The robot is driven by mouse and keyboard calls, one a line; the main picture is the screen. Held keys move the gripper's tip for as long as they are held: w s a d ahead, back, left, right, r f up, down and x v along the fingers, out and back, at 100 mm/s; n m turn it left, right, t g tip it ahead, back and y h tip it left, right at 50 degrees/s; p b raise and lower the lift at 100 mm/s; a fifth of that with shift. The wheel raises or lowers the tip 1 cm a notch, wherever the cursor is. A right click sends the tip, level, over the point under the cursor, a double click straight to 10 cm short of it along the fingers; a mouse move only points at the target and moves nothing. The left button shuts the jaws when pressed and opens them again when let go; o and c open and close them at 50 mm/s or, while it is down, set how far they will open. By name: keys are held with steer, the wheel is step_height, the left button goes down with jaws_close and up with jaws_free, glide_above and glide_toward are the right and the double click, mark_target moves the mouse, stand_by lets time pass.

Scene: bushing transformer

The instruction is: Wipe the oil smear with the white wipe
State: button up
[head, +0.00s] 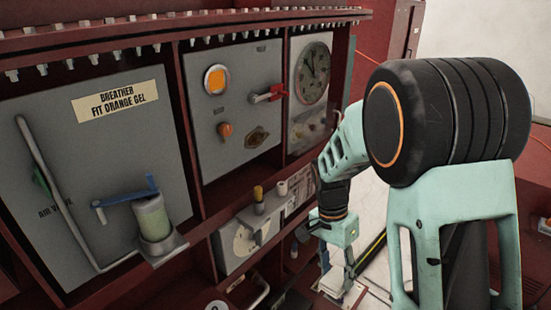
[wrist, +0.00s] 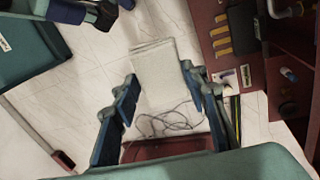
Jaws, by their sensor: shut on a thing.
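The white wipe (wrist: 158,78) is a folded, pale, roughly square pad in the wrist view. It sits between the two blue fingers of my gripper (wrist: 160,80), which is shut on it. In the head view my gripper (head: 337,268) is low at the right of the cabinet, pointing down, partly hidden by my own arm. A white patch of the wipe (head: 350,292) shows below it. I cannot make out an oil smear in either view.
The dark red cabinet has a breather panel (head: 100,130) with a gel cylinder (head: 152,218), a panel with an orange lamp (head: 215,79) and a dial gauge (head: 313,72). A grey cord (wrist: 165,123) lies below the wipe. Pale floor (wrist: 100,55) is open at left.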

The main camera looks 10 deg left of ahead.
steer(key=a+r+m+g+y, duration=0.2)
steer(key=a+m+g, duration=0.3)
steer(key=a+m, duration=0.45)
steer(key=m+t+y+b, duration=0.2)
steer(key=m+t+y, duration=1.35)
steer(key=m, duration=0.95)
glide_toward(244, 143)
steer(key=shift+b+x, duration=0.7)
steer(key=shift+x, duration=1.45)
steer(key=shift+x, duration=0.9)
